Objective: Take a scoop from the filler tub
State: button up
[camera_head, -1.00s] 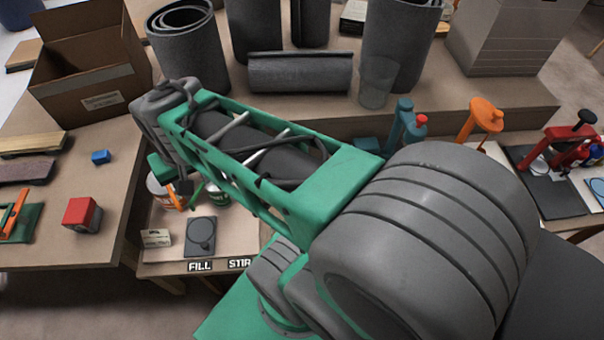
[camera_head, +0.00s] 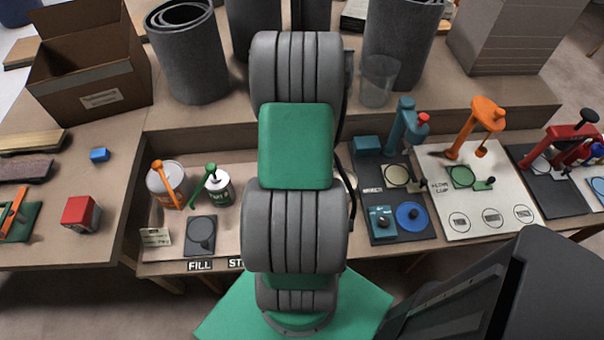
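A round pale tub (camera_head: 157,187), which looks like the filler tub, stands at the left of the low bench with an orange-handled tool (camera_head: 168,180) leaning in it. A smaller white and green can (camera_head: 220,192) stands beside it, with a green-handled tool (camera_head: 203,186) leaning across it. In front is a dark pad with a round disc (camera_head: 201,235), above a FILL label (camera_head: 200,265). The contents of both containers are hard to make out. My arm rises through the middle of the head view. My gripper does not show, so its hold cannot be seen.
My arm covers the bench middle and part of the second label. Right of it are a blue stand (camera_head: 404,130), an orange stand (camera_head: 473,128) and a red press (camera_head: 568,140). Grey rolls (camera_head: 190,60) and a clear cup (camera_head: 378,82) stand behind. A red block (camera_head: 79,213) lies left.

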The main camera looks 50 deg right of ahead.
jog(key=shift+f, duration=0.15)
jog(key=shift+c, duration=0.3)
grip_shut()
